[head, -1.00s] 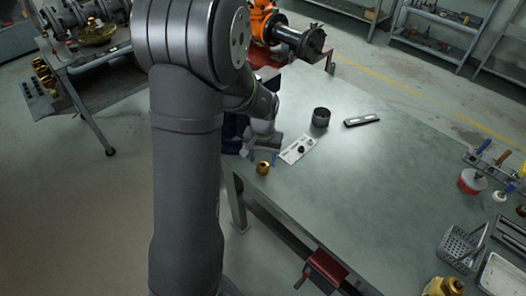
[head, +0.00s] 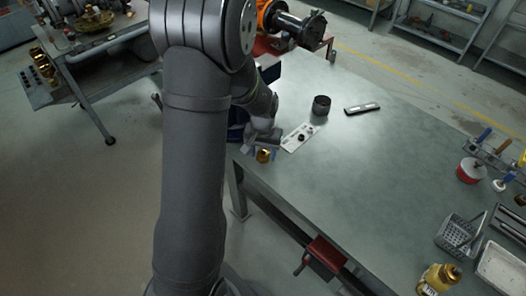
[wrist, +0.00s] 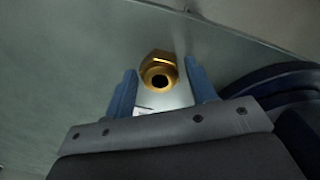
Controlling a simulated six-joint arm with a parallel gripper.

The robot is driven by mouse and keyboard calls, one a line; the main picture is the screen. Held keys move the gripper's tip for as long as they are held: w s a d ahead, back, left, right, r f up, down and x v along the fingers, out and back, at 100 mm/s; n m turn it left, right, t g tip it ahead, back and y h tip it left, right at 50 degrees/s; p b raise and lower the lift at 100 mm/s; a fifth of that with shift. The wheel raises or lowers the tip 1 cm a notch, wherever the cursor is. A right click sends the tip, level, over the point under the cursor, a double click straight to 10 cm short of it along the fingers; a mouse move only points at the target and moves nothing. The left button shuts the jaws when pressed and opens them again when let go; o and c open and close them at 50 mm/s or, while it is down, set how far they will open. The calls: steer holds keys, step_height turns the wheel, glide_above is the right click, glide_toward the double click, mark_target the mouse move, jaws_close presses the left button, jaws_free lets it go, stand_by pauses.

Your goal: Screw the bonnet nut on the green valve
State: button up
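A brass hex nut (head: 263,156) sits on the near-left edge of the grey-green bench. In the wrist view the nut (wrist: 159,68) shows its round bore, between and slightly beyond the two blue fingertips. My gripper (wrist: 160,75) is open, with a gap visible on each side of the nut. In the head view my gripper (head: 261,152) is low over the bench at the nut, partly hidden by my arm. No green valve can be made out. A dark blue rounded body (wrist: 275,85) is right of the fingers in the wrist view, mostly cut off.
A white card with a small black part (head: 300,137) lies just right of the gripper. A black cup (head: 321,105) and a dark flat bar (head: 362,108) lie farther back. A red vise (head: 325,254) juts from the front edge. The bench middle (head: 370,180) is clear.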

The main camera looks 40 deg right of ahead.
steer(key=c, duration=0.8)
